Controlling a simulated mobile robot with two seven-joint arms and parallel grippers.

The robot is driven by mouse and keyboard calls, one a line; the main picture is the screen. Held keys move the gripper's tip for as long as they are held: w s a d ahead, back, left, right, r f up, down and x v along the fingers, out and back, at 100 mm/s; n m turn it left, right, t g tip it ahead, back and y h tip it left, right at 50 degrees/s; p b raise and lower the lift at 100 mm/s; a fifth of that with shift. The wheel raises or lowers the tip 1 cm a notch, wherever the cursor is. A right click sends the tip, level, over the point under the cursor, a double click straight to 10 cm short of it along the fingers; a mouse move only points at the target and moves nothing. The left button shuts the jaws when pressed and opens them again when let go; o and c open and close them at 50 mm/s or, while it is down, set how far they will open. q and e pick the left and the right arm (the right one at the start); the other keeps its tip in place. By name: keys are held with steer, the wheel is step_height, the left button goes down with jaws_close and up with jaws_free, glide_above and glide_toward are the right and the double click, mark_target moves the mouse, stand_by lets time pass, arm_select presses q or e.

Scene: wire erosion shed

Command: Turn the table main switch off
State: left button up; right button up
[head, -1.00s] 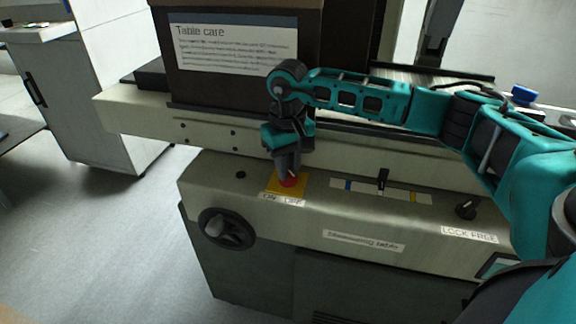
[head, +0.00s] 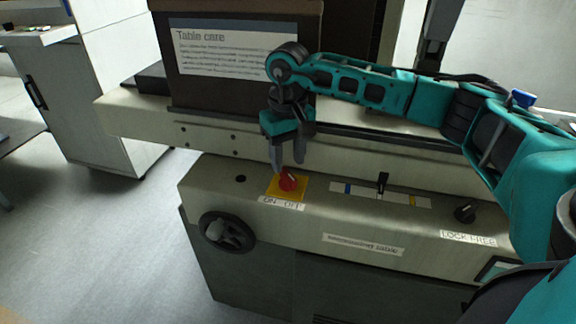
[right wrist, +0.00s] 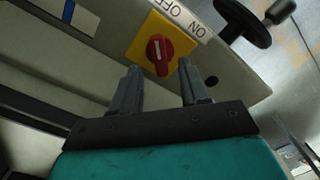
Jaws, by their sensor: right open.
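The table main switch (head: 288,182) is a red rotary knob on a yellow plate (head: 273,190), on the sloped top of the machine's front panel. A label strip reading ON and OFF (head: 281,203) lies along its front edge. The knob carries a short white mark, tilted to the upper right in the head view. My right gripper (head: 288,165) is open and empty just above the knob. In the right wrist view the switch (right wrist: 159,47) shows ahead of the two parted fingers (right wrist: 160,70), not between them. My left gripper is not in view.
A black handwheel (head: 227,232) sits on the panel's front left. To the right are a slider (head: 383,181) on a marked strip and a black lock knob (head: 465,212). A "Table care" sign (head: 235,48) stands behind my gripper.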

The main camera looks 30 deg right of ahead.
mark_target(288, 173)
step_height(288, 173, up, 9)
steer(key=shift+p, duration=0.45)
